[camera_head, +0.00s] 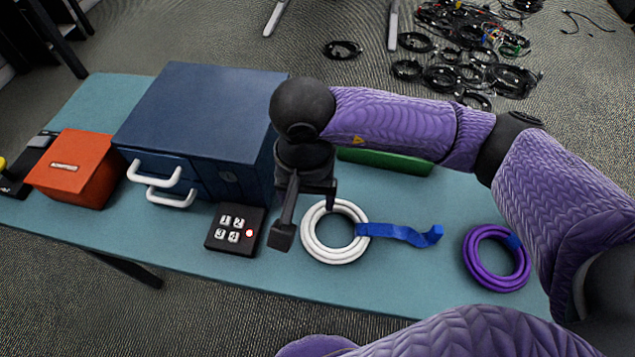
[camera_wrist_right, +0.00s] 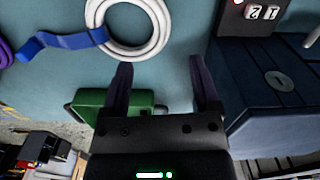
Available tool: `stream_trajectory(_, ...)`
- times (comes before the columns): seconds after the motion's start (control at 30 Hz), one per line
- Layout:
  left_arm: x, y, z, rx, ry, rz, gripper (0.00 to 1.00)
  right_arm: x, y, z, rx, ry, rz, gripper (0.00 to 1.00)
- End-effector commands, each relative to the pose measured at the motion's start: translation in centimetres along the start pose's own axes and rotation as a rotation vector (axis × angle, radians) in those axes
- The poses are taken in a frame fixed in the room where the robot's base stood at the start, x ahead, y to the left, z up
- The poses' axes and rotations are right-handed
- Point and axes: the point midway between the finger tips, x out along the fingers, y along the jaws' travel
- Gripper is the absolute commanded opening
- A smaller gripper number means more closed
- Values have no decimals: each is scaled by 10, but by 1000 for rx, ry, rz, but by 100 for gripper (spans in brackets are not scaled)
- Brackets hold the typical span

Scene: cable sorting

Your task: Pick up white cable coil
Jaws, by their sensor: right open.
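A white cable coil (camera_head: 335,257) lies flat on the teal table, with a blue strap (camera_head: 402,234) running from its right side. The coil also shows at the top of the wrist view (camera_wrist_right: 130,50). My right gripper (camera_head: 306,218) is open, above the table at the coil's left side. One finger hangs left of the coil and the other is over its upper left edge in the head view. In the wrist view, nothing is between the fingers (camera_wrist_right: 163,78) but table. My left gripper is not in view.
A keypad box (camera_head: 235,229) lies left of the gripper. A blue drawer cabinet (camera_head: 195,105) and a red box (camera_head: 75,168) stand further left. A purple coil (camera_head: 470,263) lies right. A green object (camera_head: 385,162) is behind my arm. Black cables (camera_head: 455,75) lie on the floor.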

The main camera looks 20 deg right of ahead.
Motion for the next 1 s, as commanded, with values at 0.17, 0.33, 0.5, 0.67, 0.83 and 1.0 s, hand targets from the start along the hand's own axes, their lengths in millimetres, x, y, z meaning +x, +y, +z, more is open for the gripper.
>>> stream_trajectory(0.17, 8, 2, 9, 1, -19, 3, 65, 18, 1, -1, -6, 7, 7, 78)
stream_trajectory(0.33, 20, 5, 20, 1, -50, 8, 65, 52, 1, -1, -5, 4, 7, 78)
stream_trajectory(0.5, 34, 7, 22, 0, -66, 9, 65, 82, 2, -3, -4, 2, 7, 78)
stream_trajectory(0.67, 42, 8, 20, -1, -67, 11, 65, 102, 2, -3, -6, 6, 4, 78)
stream_trajectory(0.83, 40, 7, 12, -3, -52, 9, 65, 98, 2, -4, -5, 8, 3, 74)
stream_trajectory(1.0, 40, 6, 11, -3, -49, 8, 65, 98, 2, -4, -5, 8, 3, 38)
